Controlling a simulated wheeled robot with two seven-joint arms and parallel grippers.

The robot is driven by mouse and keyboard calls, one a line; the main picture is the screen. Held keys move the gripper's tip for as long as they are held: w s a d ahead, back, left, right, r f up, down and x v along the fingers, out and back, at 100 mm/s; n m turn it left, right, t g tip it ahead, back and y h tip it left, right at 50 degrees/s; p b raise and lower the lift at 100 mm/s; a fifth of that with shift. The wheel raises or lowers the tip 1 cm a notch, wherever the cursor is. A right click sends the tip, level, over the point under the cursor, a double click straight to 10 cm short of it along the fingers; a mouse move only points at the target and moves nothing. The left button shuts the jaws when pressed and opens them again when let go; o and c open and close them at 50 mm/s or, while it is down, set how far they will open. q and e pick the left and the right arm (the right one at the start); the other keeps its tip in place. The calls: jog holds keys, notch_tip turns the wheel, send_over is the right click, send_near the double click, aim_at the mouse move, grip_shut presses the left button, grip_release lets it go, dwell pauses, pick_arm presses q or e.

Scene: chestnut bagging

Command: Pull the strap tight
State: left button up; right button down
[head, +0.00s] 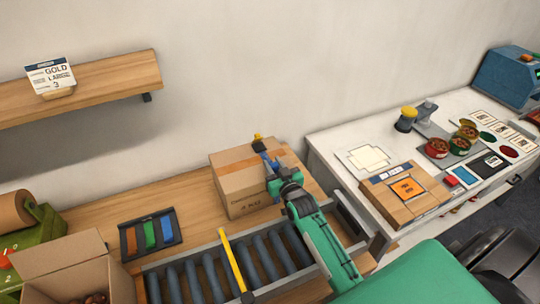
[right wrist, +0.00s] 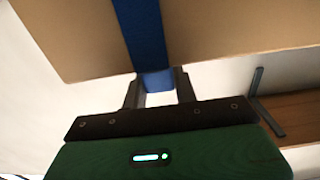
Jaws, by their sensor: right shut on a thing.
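A closed cardboard box (head: 235,185) stands on the wooden bench behind the rollers. A blue strap (right wrist: 146,35) runs along the box (right wrist: 240,22) in the right wrist view and down between my fingers. My right gripper (head: 268,160) is at the box's upper right side, and it also shows in the right wrist view (right wrist: 158,88). It is shut on the strap's end, just off the box. A small blue piece and a yellow piece (head: 257,137) show at the box top in the head view; my gripper hides much there. My left gripper is not in view.
A roller conveyor (head: 205,275) with a yellow bar (head: 232,262) lies in front. A black rack (head: 150,235) holds coloured straps. An open carton (head: 70,265) stands at lower left. A white table (head: 350,135) at right bears a flat brown box (head: 405,195) and bowls.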

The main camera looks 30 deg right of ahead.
jog(key=shift+s+r, duration=0.25)
jog(key=shift+s, duration=0.1)
jog(key=shift+w+f, duration=0.1)
jog(key=shift+f, duration=0.05)
jog(key=shift+w+f, duration=0.15)
jog(key=c, duration=1.1)
grip_release()
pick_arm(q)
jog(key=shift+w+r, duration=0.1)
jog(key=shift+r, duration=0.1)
